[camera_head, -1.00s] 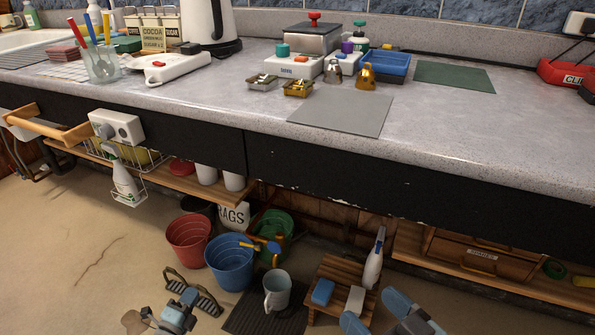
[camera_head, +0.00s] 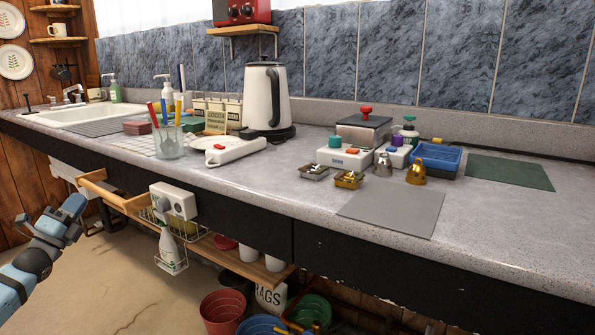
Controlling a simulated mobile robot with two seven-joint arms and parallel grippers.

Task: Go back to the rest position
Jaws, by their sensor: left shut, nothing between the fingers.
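My left arm comes in at the left edge, blue and dark grey. Its gripper (camera_head: 76,206) points up and to the right, shut and empty. My right gripper is not in view.
The grey counter (camera_head: 285,190) runs across the view with a kettle (camera_head: 268,100), a cup of pens (camera_head: 168,140), a blue tray (camera_head: 437,158), bells and mats. Below are a spray bottle (camera_head: 168,245) in a wire basket and a red bucket (camera_head: 222,312).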

